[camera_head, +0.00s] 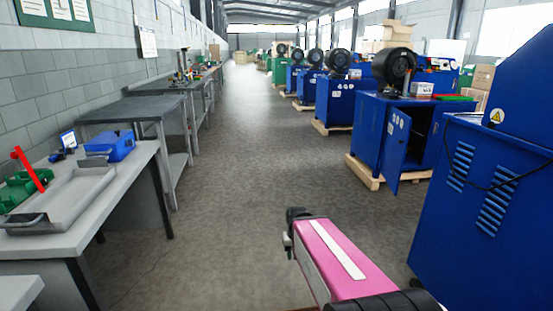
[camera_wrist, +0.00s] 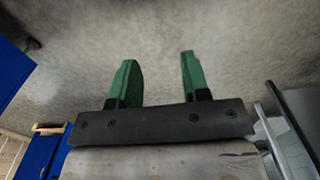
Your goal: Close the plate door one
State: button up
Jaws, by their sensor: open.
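A blue cabinet door (camera_head: 393,148) stands ajar on the front of a blue crimper cabinet (camera_head: 370,131), right of the aisle. The dark inside of the cabinet shows beside the door. I cannot tell for sure whether this is plate door one. My gripper (camera_head: 291,228) is low over the aisle floor, apart from the door and nearer to me. In the wrist view my gripper (camera_wrist: 158,80) shows two green fingers spread apart with only floor between them. It is open and empty.
A large blue machine (camera_head: 480,200) stands close on the right. The cabinet sits on a wooden pallet (camera_head: 362,172) that juts into the aisle. Grey workbenches (camera_head: 120,190) line the left wall. The aisle floor (camera_head: 235,170) between is clear.

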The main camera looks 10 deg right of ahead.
aim_at(399, 126)
jog(key=i+z, duration=0.25)
jog(key=i, duration=0.25)
jog(key=i+j+z, duration=0.1)
jog(key=i+z, duration=0.15)
jog(key=i, duration=0.25)
jog(key=i+j+z, duration=0.25)
jog(key=i, duration=0.25)
